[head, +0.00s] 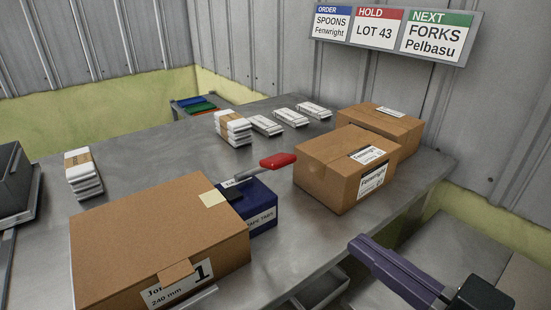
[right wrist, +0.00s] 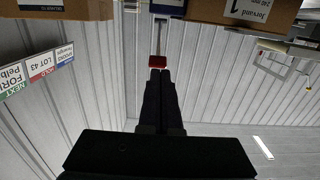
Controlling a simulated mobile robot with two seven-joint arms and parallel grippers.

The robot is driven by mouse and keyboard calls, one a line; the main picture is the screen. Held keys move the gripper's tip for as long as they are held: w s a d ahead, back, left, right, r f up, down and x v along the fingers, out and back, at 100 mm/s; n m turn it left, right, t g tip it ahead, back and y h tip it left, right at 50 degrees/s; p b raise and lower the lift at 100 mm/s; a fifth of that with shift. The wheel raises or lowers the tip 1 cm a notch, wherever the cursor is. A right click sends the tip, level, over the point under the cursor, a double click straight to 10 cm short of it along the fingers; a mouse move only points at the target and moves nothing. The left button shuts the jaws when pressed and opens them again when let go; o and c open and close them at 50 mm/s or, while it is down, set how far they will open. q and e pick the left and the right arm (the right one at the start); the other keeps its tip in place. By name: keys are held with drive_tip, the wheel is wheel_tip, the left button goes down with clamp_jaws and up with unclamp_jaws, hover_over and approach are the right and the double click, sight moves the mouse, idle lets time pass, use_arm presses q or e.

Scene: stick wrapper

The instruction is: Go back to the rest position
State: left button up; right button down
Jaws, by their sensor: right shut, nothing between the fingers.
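My right gripper (head: 365,248) is at the lower right of the head view, off the front edge of the grey table (head: 318,238). Its long fingers lie together, pointing up and left. In the right wrist view the same gripper (right wrist: 159,74) is shut and empty. A red handle (head: 278,160) on a grey bar stands above the table, up and left of the fingertips and apart from them in the head view. In the right wrist view the red handle (right wrist: 158,62) shows just beyond the fingertips. My left gripper is in neither view.
A large carton (head: 150,235) and a blue tape tabs box (head: 262,217) are at the front left. Two cartons (head: 325,165) (head: 397,127) stand at the right. White stacks (head: 233,128) (head: 80,172) sit behind. A sign board (head: 395,35) hangs on the wall.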

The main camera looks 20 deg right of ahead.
drive_tip(key=shift+r, duration=0.1)
drive_tip(key=s+r+m+g+h+p, duration=0.2)
drive_tip(key=s+r+g+h+p, duration=0.4)
drive_tip(key=s+r+g+p, duration=0.95)
wheel_tip(320, 180, up, 34)
drive_tip(key=w+t+p, duration=0.2)
drive_tip(key=p, duration=3.4)
drive_tip(key=shift+d+f, duration=0.2)
drive_tip(key=shift+d, duration=0.05)
drive_tip(key=shift+t, duration=0.25)
